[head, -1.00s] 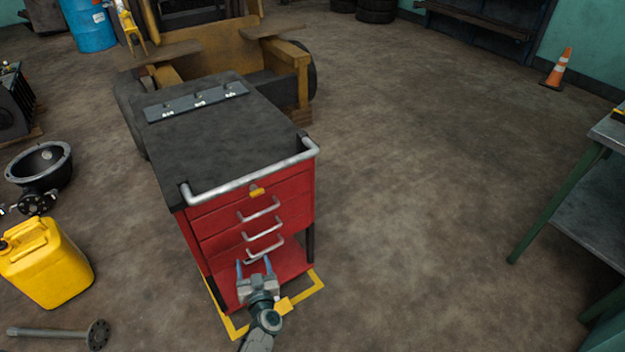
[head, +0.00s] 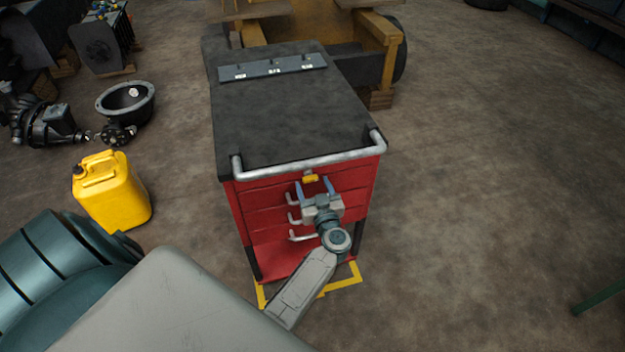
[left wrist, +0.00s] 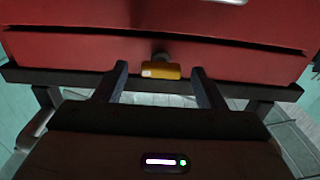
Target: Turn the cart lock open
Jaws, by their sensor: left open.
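The cart lock (head: 310,178) is a small yellow tab on a grey knob, at the top of the red cart's (head: 262,215) drawer front, below the silver push bar. In the left wrist view the yellow lock tab (left wrist: 160,71) lies crosswise, long side horizontal. My left gripper (head: 314,187) is open at the cart front, its blue fingers pointing up towards the lock. In the left wrist view its fingertips (left wrist: 158,72) stand either side of the tab, with a gap on each side. I cannot tell how far the tips are from the cart face. My right gripper is not in view.
The silver push bar (head: 310,159) runs just above the lock. Drawer handles (head: 303,236) sit below, partly behind my left gripper. A yellow jerrycan (head: 112,192) stands on the floor left of the cart. The floor to the right is clear.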

